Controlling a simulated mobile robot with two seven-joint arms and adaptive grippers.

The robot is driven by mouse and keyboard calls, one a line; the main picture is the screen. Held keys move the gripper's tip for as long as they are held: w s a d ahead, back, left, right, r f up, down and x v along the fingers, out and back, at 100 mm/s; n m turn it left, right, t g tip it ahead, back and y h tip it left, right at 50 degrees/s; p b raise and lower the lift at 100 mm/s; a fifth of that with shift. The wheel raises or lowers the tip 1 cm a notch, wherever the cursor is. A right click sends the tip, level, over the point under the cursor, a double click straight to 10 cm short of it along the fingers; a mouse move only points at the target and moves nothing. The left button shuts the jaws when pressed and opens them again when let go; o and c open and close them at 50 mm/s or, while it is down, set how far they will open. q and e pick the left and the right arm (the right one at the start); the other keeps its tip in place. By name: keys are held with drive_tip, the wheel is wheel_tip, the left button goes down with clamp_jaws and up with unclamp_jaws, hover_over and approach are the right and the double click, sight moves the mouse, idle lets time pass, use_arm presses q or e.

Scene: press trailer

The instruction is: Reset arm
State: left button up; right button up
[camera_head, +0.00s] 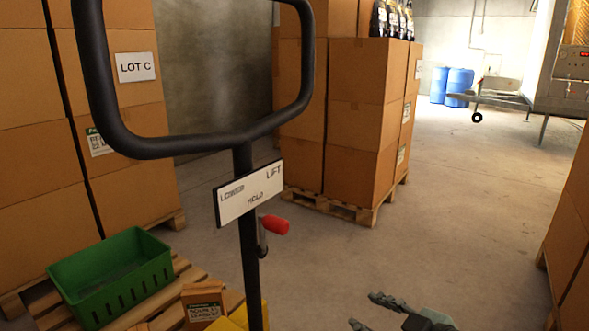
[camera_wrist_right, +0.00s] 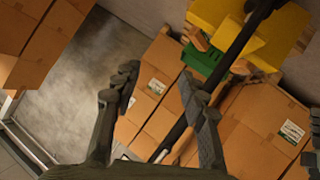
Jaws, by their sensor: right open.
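My right gripper (camera_head: 367,311) shows at the bottom edge of the head view, right of the middle. Its two dark fingers are spread and nothing is between them. In the right wrist view the same gripper (camera_wrist_right: 157,76) has its fingers apart, with stacked boxes and a dark pole behind the gap. In the head view it is over bare floor, to the right of the pallet jack handle (camera_head: 243,170) and apart from it. The lower part of my right arm is cut off by the frame. My left gripper does not show.
A red lever (camera_head: 274,224) sits on the handle's pole. A green crate (camera_head: 113,281) stands on a pallet at left. Stacked cartons stand left (camera_head: 30,150), centre (camera_head: 362,118) and at the right edge (camera_head: 570,240). Blue barrels (camera_head: 459,84) are far back. The middle floor is clear.

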drive_tip(key=s+d+f+m+g+h+p, duration=0.1)
drive_tip(key=s+d+f+m+g+h, duration=0.2)
drive_tip(key=f, duration=0.5)
drive_tip(key=s+d+f+m+g+h+p, duration=0.1)
drive_tip(key=s+d+f+m+h, duration=0.2)
drive_tip(key=s+d+f, duration=0.4)
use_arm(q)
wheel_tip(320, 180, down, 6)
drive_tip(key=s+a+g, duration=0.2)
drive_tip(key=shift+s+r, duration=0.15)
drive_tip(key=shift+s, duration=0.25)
use_arm(e)
drive_tip(key=s+d+f+m+g+h, duration=0.1)
drive_tip(key=s+f+m+g, duration=0.2)
drive_tip(key=s+f, duration=0.6)
drive_tip(key=shift+s+d+f+m+g+h, duration=0.3)
drive_tip(key=shift+s+d+g+h, duration=0.1)
drive_tip(key=shift+s+g, duration=0.5)
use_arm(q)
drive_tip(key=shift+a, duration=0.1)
use_arm(e)
drive_tip(key=shift+a, duration=0.1)
